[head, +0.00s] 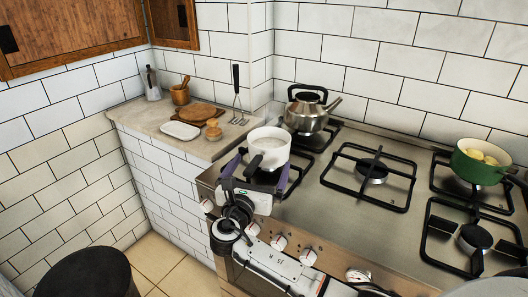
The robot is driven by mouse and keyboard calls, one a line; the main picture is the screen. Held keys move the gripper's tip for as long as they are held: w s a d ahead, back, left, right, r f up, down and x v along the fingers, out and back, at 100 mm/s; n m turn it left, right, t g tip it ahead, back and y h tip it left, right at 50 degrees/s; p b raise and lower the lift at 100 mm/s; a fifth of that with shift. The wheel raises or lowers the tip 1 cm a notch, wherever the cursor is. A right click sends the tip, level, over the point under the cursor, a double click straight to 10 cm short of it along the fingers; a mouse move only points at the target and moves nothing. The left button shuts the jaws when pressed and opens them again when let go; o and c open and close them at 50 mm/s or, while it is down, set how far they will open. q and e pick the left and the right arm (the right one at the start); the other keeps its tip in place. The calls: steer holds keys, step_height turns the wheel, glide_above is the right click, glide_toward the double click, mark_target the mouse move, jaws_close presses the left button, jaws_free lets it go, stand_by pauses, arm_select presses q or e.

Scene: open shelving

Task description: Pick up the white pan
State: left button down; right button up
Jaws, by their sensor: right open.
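The white pan (270,140) stands on the front left burner area of the stove, with its dark handle pointing toward me. My right gripper (262,165) is open, just in front of the pan. Its two purple-dark fingers are spread, one on each side of the handle, and the handle's end shows between them. I cannot tell whether any finger touches the handle. The gripper hides the burner's front part. My left gripper is not in view.
A steel kettle (308,112) stands behind the pan. A green pot (479,169) with yellowish food sits at the right. The middle burner grate (371,172) is empty. The counter (145,117) at left holds boards, a mortar and utensils. A wooden cabinet (90,28) hangs above.

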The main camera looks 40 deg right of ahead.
mark_target(264, 166)
steer(key=shift+f+x, duration=0.2)
steer(key=shift+x, duration=2.85)
steer(key=shift+w+a, duration=0.15)
steer(key=c, duration=1.3)
steer(key=shift+r, duration=0.15)
steer(key=shift+c, duration=0.9)
